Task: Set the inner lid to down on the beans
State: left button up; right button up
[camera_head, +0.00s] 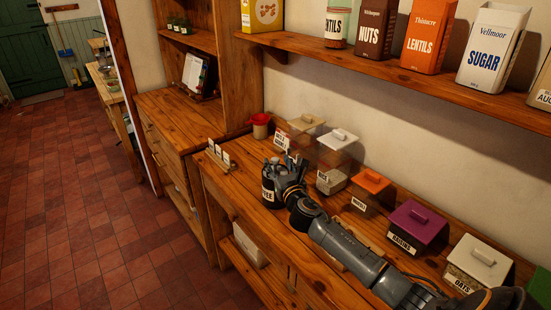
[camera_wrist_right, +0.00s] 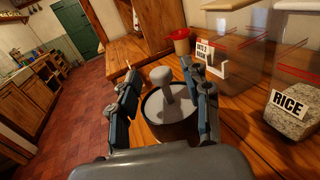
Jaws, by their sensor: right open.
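A dark canister (camera_head: 268,190) with a white label ending in "EE" stands on the wooden counter. In the right wrist view the canister (camera_wrist_right: 172,133) is seen from above, with a pale inner lid (camera_wrist_right: 181,108) inside its rim. A rounded knob (camera_wrist_right: 162,76) stands up on a stem from the lid. My right gripper (camera_head: 290,163) is over the canister, its open fingers (camera_wrist_right: 160,70) on either side of the knob. I cannot tell whether they touch it. No beans are visible; the lid covers the inside. My left gripper is out of view.
Several labelled clear bins line the wall, including one marked RICE (camera_head: 331,180) and others with orange (camera_head: 371,180) and purple (camera_head: 417,216) lids. A red-topped container (camera_head: 260,126) stands behind the canister. A shelf (camera_head: 400,68) with tins runs above.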

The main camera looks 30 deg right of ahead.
jog(key=shift+x, duration=1.35)
jog(key=shift+s, duration=0.1)
grip_shut()
